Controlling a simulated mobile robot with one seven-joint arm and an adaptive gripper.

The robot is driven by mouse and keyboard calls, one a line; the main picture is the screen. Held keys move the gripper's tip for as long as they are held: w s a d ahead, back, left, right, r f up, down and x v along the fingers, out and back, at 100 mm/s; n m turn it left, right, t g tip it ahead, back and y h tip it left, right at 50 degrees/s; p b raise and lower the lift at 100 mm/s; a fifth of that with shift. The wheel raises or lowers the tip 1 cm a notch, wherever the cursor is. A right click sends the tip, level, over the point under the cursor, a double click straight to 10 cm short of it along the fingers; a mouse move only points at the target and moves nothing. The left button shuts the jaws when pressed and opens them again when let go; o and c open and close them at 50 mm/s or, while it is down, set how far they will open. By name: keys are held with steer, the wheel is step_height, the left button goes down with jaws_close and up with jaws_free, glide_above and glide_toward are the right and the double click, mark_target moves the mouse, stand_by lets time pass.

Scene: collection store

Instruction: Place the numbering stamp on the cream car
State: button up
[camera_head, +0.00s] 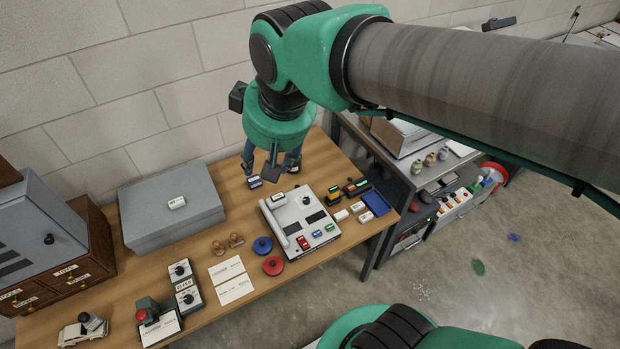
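The cream car (72,335) is at the table's front left corner. A small grey piece with a dark round knob (93,321) appears to rest on top of it; it may be the numbering stamp, but it is too small to be sure. My gripper (271,168) is over the back of the table, far to the right of the car. Its fingers are spread apart with nothing visible between them, though a dark arm part covers some of the gap. A small blue and white block (255,182) lies just below the left finger.
A grey case (165,222), a wooden drawer cabinet (70,275) and a green-and-red device (147,310) stand near the car. A light grey panel (290,215), red and blue discs and paper cards occupy the middle. A blue tray (376,202) is at the right.

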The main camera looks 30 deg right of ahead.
steer(key=s+d+f+m, duration=0.2)
steer(key=s+d, duration=0.3)
steer(key=s, duration=0.3)
steer(key=shift+s+t+h, duration=0.3)
steer(key=shift+s+t, duration=0.1)
steer(key=shift+f, duration=0.2)
step_height(320, 180, down, 8)
steer(key=b, duration=0.8)
steer(key=shift+f+b, duration=0.2)
steer(key=shift+b, duration=0.15)
